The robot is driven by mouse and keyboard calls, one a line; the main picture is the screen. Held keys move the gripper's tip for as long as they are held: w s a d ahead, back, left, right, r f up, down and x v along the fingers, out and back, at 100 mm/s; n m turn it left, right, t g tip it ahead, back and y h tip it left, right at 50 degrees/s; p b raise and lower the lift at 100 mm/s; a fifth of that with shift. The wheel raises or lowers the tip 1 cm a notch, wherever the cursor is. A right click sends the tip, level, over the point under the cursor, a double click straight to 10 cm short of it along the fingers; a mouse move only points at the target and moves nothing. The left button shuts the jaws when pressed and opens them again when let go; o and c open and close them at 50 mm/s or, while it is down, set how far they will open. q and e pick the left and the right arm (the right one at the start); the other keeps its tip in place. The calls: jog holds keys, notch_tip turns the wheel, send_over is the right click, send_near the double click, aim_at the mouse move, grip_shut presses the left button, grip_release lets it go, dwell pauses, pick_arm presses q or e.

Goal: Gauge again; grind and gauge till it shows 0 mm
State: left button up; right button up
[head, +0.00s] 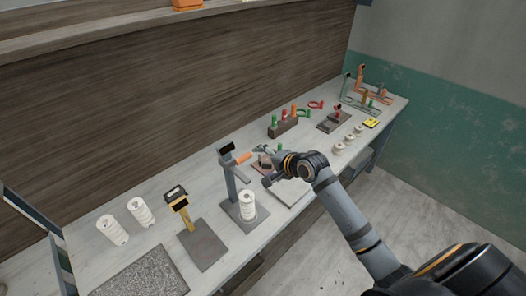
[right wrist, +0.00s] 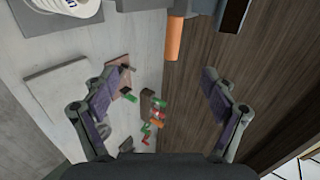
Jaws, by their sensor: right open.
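The grey gauge (head: 230,178) stands on the bench with a dark display on top and an orange handle (head: 242,159) sticking out to the right. The handle also shows at the top of the right wrist view (right wrist: 174,40). A white ribbed piece (head: 248,205) stands upright on the gauge's base; its edge shows in the right wrist view (right wrist: 68,8). The display's reading is too small to tell. A dark speckled slab (head: 145,278), perhaps the grinding plate, lies front left. My right gripper (head: 263,165) is open and empty, just right of the handle. My left gripper is out of view.
A yellow device (head: 182,208) with a flat plate stands left of the gauge. Two white ribbed pieces (head: 112,229) stand further left. Several small white pieces (head: 349,138) and coloured tools in a block (head: 284,128) are to the right. A wooden wall (head: 150,100) runs behind.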

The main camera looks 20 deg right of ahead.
aim_at(248, 158)
jog(key=b+x, duration=0.1)
jog(key=x, duration=0.2)
jog(key=r+b+x, duration=0.1)
jog(key=b+x, duration=0.1)
jog(key=x, duration=0.1)
jog(key=b+x, duration=0.2)
jog(key=x, duration=0.1)
jog(key=shift+w+a+r, duration=0.1)
jog(key=shift+w+a, duration=0.3)
jog(key=shift+w, duration=0.05)
jog(key=shift+w+a+f, duration=0.2)
jog(key=shift+w+f, duration=0.1)
jog(key=shift+w, duration=0.25)
grip_shut()
